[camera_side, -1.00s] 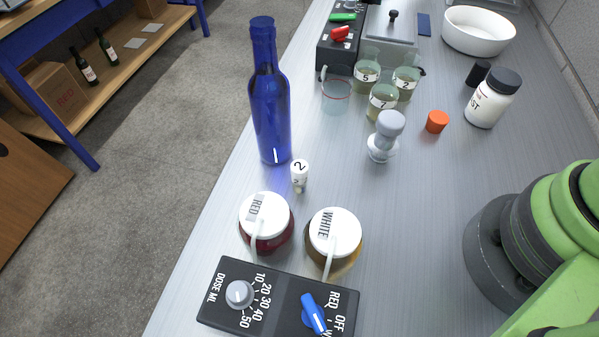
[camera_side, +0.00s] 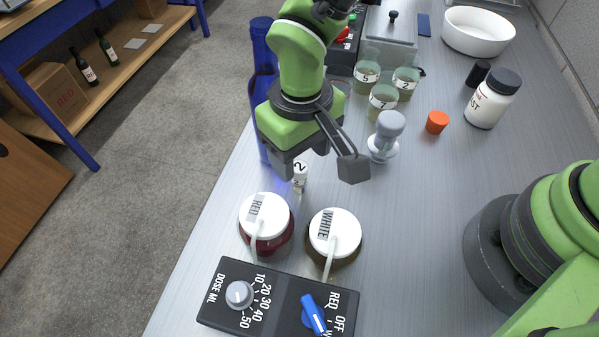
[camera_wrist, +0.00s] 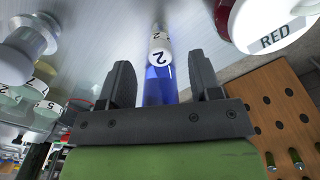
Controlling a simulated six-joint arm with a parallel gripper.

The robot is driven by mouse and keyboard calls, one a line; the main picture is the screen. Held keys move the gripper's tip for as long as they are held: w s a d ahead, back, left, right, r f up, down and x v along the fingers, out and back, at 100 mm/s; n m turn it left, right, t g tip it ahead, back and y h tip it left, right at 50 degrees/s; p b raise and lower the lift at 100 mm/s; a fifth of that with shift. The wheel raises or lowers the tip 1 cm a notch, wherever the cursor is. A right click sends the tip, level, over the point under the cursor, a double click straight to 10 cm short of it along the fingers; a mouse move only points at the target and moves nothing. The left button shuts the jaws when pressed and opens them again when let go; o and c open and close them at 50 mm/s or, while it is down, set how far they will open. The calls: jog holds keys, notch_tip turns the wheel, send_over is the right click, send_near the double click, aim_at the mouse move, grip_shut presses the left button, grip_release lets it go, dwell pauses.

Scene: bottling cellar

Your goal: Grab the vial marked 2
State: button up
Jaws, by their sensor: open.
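The vial marked 2 (camera_side: 299,177) is small, with a white cap bearing a black 2. It stands upright on the grey bench in the side view, between the blue bottle and the jars. In the wrist view the vial (camera_wrist: 160,52) lies ahead, roughly between my two fingers. My gripper (camera_side: 318,172) is open and empty. In the side view its left finger is close to the vial and the other finger is to the right of it. Whether a finger touches the vial cannot be told. My gripper (camera_wrist: 163,80) also shows in the wrist view.
A tall blue bottle (camera_side: 261,95) stands close behind the vial, partly hidden by my arm. RED (camera_side: 264,215) and WHITE (camera_side: 335,233) jars stand in front. A grey knobbed stamp-like piece (camera_side: 389,124), numbered cups (camera_side: 382,103) and an orange stopper (camera_side: 437,121) are to the right.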

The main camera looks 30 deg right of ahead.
aim_at(300, 179)
jog(key=f, duration=0.7)
jog(key=shift+w, duration=0.2)
jog(key=shift+c, duration=0.2)
jog(key=c, duration=1)
